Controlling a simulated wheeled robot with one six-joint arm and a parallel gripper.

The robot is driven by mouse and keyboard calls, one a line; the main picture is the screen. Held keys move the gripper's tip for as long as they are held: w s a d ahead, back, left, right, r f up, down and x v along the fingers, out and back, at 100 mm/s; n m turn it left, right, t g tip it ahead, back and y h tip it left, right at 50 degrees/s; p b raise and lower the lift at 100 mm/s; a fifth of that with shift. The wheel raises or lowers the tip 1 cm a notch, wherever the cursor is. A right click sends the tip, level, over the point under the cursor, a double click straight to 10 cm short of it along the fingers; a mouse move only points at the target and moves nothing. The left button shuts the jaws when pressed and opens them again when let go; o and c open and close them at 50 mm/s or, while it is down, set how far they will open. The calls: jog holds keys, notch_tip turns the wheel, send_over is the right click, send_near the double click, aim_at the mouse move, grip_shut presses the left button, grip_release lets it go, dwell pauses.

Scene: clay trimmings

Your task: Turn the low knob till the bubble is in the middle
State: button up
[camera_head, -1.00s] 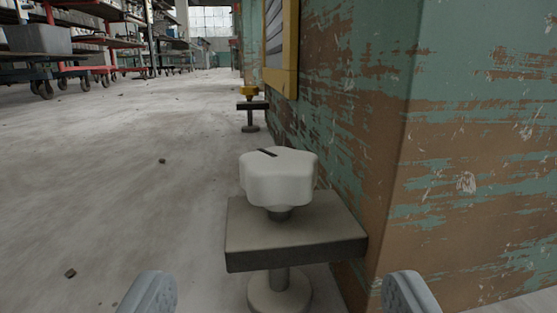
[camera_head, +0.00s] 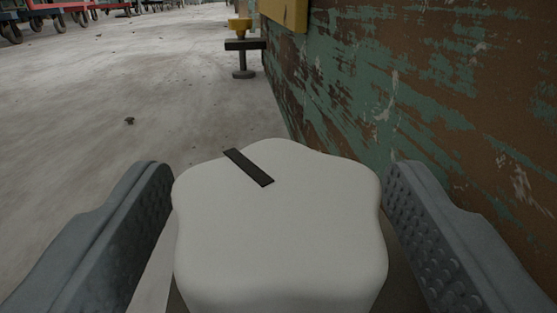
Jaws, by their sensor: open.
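The low knob (camera_head: 280,220) is white and lobed, with a black line mark on its top pointing up and to the left. It fills the lower middle of the view. My gripper (camera_head: 280,190) is open, with one grey finger on each side of the knob. The left finger is very near the knob's left side, and a small gap shows at the right finger. I cannot tell whether either finger touches it. The bubble is not in view.
A worn green and brown painted cabinet side (camera_head: 400,80) stands close on the right. Farther off is a yellow knob (camera_head: 240,25) on a dark bracket and foot. The grey floor (camera_head: 90,110) on the left is mostly clear, with a small dark lump (camera_head: 129,121).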

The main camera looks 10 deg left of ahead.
jog(key=shift+w, duration=0.15)
jog(key=c, duration=1)
jog(key=shift+h, duration=0.3)
